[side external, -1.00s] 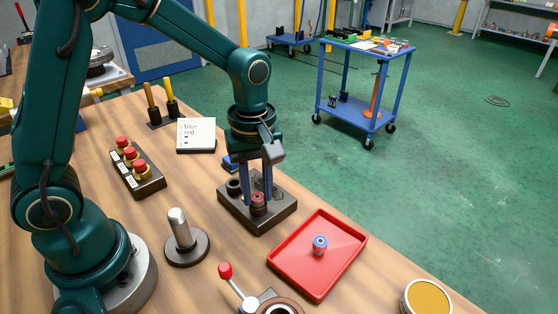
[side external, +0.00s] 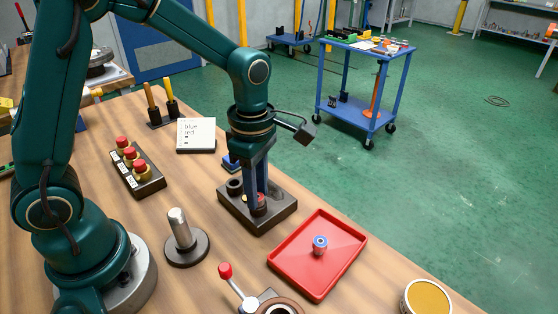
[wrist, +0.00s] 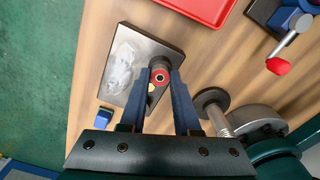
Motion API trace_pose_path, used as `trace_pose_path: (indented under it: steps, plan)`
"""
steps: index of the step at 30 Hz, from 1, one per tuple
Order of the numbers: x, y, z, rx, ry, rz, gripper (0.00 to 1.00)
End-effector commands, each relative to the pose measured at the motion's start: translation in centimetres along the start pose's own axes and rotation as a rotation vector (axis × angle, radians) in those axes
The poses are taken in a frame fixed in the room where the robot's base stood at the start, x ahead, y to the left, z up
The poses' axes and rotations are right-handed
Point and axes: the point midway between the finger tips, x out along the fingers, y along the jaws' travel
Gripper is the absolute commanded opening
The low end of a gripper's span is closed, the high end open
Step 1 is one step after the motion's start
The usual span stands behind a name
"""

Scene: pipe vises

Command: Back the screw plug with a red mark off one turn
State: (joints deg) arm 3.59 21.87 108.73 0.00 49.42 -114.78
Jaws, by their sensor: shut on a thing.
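The screw plug with a red mark (wrist: 160,74) sits in the dark block (side external: 282,213); its red ring and dark centre face the wrist camera. It shows in the side view (side external: 259,207) low between my fingers. My gripper (side external: 258,205) points straight down over the block, its blue fingers shut on the plug. In the wrist view my gripper (wrist: 161,78) has one finger on each side of the plug. A dark round socket (side external: 234,187) stands on the block to the left of the fingers. The lower part of the plug is hidden.
A red tray (side external: 318,285) with a blue-ringed plug (side external: 320,245) lies to the right. A metal post on a round base (side external: 186,250) and a red-knobbed vise (side external: 262,299) stand in front. A button box (side external: 137,168) and a card (side external: 196,136) lie behind left.

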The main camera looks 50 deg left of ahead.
Motion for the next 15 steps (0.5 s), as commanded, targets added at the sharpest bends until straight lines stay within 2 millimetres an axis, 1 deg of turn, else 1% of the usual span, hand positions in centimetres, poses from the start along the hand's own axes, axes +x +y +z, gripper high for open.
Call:
trace_pose_path:
  steps: [3,9,12,15]
  plan:
    - [-0.04,0.07,0.04,-0.165,-0.002,0.002,0.00]
    - [-0.05,0.08,0.04,-0.437,-0.002,0.002,0.00]
    - [-0.06,0.08,0.04,-0.526,-0.003,0.002,0.00]
    - [-0.06,0.08,0.04,-0.561,-0.003,0.002,0.00]
